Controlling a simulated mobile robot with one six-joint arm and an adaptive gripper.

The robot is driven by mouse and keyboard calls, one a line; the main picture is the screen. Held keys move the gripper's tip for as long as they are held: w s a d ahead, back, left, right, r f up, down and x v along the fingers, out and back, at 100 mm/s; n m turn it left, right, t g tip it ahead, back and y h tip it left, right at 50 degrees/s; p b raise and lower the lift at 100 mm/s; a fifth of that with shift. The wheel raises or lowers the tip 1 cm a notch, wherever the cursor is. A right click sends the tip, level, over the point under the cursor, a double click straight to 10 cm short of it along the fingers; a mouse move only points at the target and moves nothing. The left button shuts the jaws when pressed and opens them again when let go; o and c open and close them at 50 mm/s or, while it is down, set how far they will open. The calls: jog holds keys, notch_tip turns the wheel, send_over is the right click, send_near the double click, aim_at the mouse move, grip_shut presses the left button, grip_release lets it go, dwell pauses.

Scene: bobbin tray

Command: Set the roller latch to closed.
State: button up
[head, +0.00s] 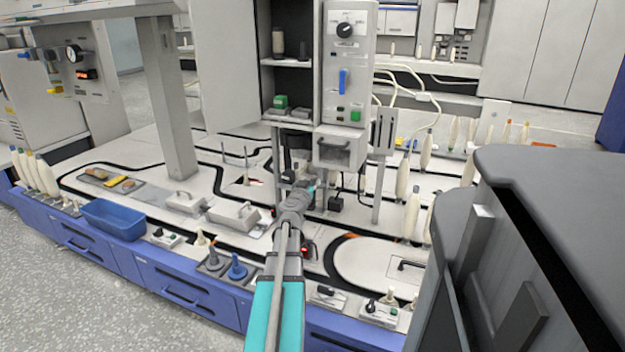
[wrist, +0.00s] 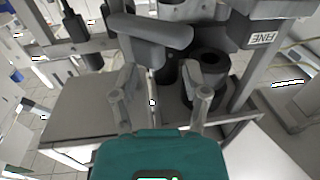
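My gripper (head: 303,188) reaches in at the machine's lower middle, under the box with a handle. In the wrist view my gripper (wrist: 162,82) has its two grey fingers spread apart, with nothing seen between them. A thick grey bar (wrist: 152,32) with a rounded end, perhaps the roller latch's lever, lies just beyond the fingertips. I cannot tell whether it touches them or whether the latch is open or closed. Dark round rollers (wrist: 208,66) sit behind the right finger. In the head view my arm and gripper hide this area.
The control column (head: 347,70) and handled box (head: 338,148) stand above my gripper. White bobbins (head: 412,212) stand to the right. A blue bin (head: 113,219) is at the left.

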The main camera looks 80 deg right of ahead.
aim_at(311, 180)
jog(key=shift+w+a, duration=0.2)
jog(key=shift+a, duration=1.5)
jog(key=shift+c, duration=0.3)
